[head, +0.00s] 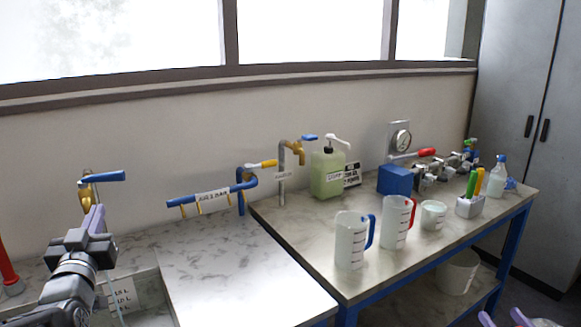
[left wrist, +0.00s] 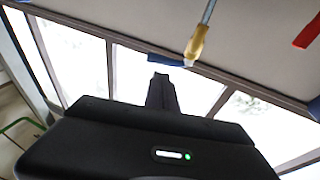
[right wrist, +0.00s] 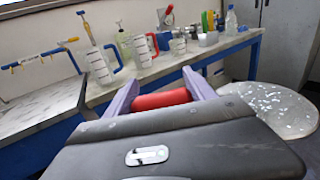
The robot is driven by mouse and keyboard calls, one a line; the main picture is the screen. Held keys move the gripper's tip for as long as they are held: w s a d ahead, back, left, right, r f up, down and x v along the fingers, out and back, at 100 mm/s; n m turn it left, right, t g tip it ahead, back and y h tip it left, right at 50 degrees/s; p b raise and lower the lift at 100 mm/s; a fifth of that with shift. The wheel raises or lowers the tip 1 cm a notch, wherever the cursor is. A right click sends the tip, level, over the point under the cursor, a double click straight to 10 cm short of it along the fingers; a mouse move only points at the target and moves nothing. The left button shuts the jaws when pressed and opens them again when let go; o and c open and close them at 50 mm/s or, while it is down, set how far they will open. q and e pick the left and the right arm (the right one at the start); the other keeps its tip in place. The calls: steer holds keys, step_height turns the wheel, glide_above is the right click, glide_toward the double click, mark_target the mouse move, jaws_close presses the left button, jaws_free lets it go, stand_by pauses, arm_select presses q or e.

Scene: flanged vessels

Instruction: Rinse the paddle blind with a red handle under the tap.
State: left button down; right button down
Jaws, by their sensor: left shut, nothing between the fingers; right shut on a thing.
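The paddle blind's red handle (right wrist: 162,100) lies across between the purple fingers of my right gripper (right wrist: 165,95), which is shut on it. A pale round disc with shiny specks (right wrist: 270,105), apparently its plate, extends to the right. In the head view my right gripper (head: 503,318) shows only its fingertips at the bottom right; the blind is out of frame. The brass tap (head: 86,194) with its blue lever (head: 102,177) is at the left wall. My left gripper (head: 97,216) is shut and empty, just in front of and below the tap; contact is unclear.
A sink (head: 152,285) is set in the left counter, partly hidden by my left arm. The right bench (head: 300,240) holds measuring jugs (head: 352,240), a green bottle (head: 327,174) and valves. The counter right of the sink is clear.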

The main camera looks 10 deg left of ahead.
mark_target(115, 180)
arm_select(q)
steer(key=p+x, duration=0.3)
steer(key=x, duration=0.6)
steer(key=shift+r, duration=0.1)
steer(key=shift+w+a+p, duration=0.15)
steer(key=shift+w+p, duration=0.2)
steer(key=shift+w, duration=0.2)
steer(key=w+b, duration=0.2)
steer(key=b, duration=0.4)
steer(key=shift+w+r+b, duration=0.1)
steer(key=shift+w+b, duration=0.1)
steer(key=shift+b, duration=0.2)
